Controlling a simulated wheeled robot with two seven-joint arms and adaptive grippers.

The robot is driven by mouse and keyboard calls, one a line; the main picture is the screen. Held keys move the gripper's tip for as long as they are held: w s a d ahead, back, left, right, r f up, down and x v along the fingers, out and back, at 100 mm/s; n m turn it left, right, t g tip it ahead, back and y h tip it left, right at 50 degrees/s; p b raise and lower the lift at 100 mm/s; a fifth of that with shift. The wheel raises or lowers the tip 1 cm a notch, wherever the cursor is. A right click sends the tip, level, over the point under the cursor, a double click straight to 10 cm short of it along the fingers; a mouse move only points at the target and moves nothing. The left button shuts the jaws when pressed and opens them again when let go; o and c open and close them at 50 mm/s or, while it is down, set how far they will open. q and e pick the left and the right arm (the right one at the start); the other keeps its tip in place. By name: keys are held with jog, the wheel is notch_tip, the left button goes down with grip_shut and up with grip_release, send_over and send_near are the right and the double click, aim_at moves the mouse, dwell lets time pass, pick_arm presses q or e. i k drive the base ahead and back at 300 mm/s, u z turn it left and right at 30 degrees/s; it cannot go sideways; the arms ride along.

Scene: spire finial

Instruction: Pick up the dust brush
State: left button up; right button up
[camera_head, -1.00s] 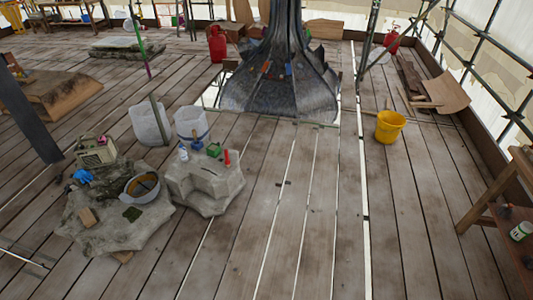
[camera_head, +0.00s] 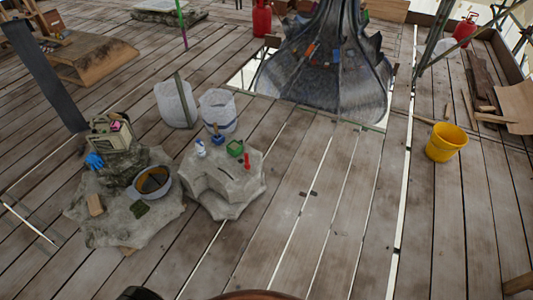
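I cannot say for certain which thing is the dust brush. A small blue item with a short upright brown handle (camera_head: 217,137) stands on the pale stone block (camera_head: 224,196) and could be a brush, but it is too small to tell. Beside it on the block are a white-and-blue bottle (camera_head: 200,148), a green item (camera_head: 235,148) and a red item (camera_head: 247,161). Neither of my grippers is in view.
A rough stone slab (camera_head: 110,225) left of the block holds a grey basin (camera_head: 153,183), a radio-like box (camera_head: 110,132), blue gloves (camera_head: 94,161) and a tan block (camera_head: 95,204). White bins (camera_head: 176,103) stand behind. A yellow bucket (camera_head: 446,142) is at right. Plank floor in front is clear.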

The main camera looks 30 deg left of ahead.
aim_at(248, 165)
jog(key=u, duration=0.2)
jog(key=i, duration=0.9)
jog(key=u, duration=1.3)
jog(key=i, duration=0.7)
jog(key=u, duration=0.8)
